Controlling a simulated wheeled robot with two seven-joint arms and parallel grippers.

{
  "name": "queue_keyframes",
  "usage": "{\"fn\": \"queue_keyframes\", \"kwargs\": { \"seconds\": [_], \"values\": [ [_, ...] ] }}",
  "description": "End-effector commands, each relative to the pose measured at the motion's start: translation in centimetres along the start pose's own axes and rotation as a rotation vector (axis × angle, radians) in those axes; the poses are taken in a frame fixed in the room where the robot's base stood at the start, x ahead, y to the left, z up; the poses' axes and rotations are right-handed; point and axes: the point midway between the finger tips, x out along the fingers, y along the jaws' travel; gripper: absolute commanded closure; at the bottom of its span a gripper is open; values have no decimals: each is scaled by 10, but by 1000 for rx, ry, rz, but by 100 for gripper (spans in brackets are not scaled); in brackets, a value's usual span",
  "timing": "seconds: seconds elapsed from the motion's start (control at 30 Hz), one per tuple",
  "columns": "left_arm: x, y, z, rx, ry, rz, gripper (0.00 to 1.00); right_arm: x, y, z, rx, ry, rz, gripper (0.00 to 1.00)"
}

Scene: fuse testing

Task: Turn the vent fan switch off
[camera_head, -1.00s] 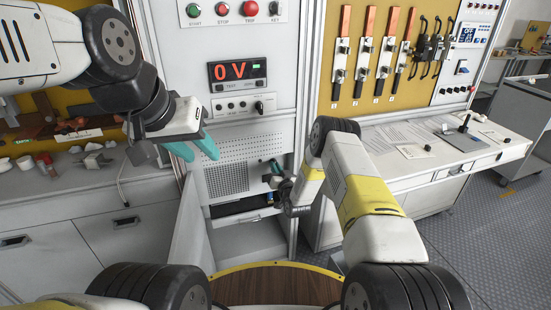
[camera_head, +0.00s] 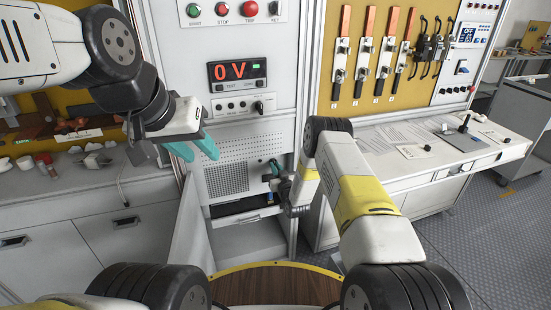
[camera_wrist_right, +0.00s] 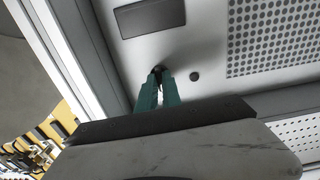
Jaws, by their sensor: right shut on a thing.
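In the right wrist view, a small black switch (camera_wrist_right: 156,69) sticks out of the light grey panel (camera_wrist_right: 207,55). The teal fingers of my right gripper (camera_wrist_right: 158,78) are shut on this switch and hide most of it, so I cannot tell its position. In the head view, my right gripper (camera_head: 271,168) is at the right side of the perforated panel section, and the switch is not clear there. My left gripper (camera_head: 201,157) has its teal fingers apart and empty, in front of the cabinet left of the vent grille.
A dark label plate (camera_wrist_right: 150,17) and a round black button (camera_wrist_right: 194,76) are near the switch. The perforated grille (camera_wrist_right: 270,40) is to its right. A red "0V" display (camera_head: 238,71) sits higher on the cabinet. An open shelf (camera_head: 240,218) is below.

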Motion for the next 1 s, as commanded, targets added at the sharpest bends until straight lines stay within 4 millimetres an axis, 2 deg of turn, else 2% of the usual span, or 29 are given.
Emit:
{"fn": "queue_keyframes", "kwargs": {
  "seconds": [0.1,0.13,0.23,0.6,1.0],
  "values": [
    [0,0,0,0,0,0,64,-1,0,2,-2,-5,-1,100],
    [0,0,0,0,0,0,64,-1,0,2,-2,-5,-1,87],
    [0,0,0,0,0,0,64,-1,0,2,-1,-4,0,69],
    [0,0,0,0,0,0,64,-5,0,1,0,-3,0,69],
    [0,0,0,0,0,0,64,-66,0,2,0,-5,0,69]
  ]
}}
